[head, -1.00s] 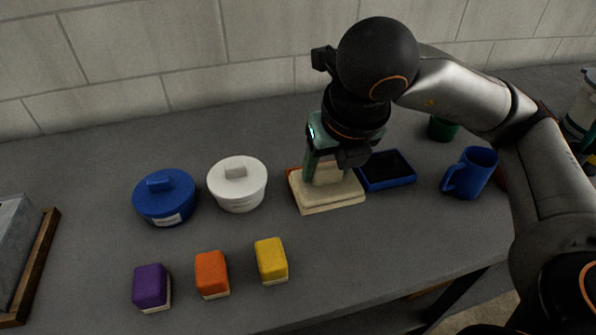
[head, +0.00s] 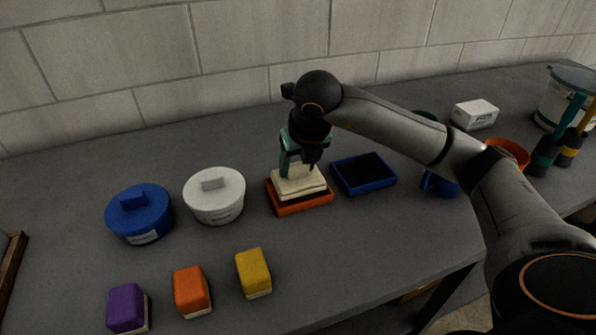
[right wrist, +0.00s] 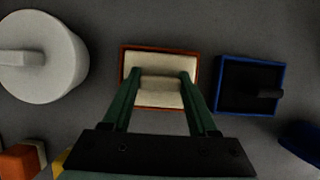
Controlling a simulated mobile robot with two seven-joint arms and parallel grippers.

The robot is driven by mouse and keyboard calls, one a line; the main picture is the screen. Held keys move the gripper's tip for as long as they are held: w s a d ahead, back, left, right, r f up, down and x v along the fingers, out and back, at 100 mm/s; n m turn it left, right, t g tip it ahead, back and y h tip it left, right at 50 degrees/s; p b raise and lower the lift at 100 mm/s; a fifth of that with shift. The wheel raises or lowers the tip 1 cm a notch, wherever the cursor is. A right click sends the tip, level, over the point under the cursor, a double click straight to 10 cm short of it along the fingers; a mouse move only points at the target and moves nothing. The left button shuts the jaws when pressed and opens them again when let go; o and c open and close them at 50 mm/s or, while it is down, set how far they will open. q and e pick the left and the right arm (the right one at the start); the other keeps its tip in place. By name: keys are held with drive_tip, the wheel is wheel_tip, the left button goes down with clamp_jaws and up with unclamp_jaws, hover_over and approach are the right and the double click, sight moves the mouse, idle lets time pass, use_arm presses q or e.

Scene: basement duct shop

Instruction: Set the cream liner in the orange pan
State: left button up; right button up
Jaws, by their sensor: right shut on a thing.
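The cream liner (head: 299,188) is a pale block with a raised grip, held upright at the orange pan (head: 304,208). My right gripper (head: 302,166) is shut on the liner's grip from above. In the right wrist view the liner (right wrist: 160,64) lies within the orange pan's rim (right wrist: 122,72), between my right gripper's fingers (right wrist: 160,82). The pan's front wall shows below the liner in the head view. I cannot tell whether the liner rests on the pan's floor. My left gripper is out of view.
A blue tray (head: 341,183) stands close right of the pan. A white lidded pot (head: 215,202) and a blue lidded pot (head: 138,221) stand to the left. Purple (head: 125,307), orange (head: 191,290) and yellow (head: 252,271) blocks stand in front. A blue mug (head: 441,185) is partly hidden by my arm.

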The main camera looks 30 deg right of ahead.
drive_tip(key=shift+f, duration=1.2)
drive_tip(key=o, duration=1.4)
drive_tip(key=shift+c, duration=0.2)
drive_tip(key=shift+r, duration=0.3)
drive_tip(key=v, duration=1.2)
drive_tip(key=shift+f, duration=0.1)
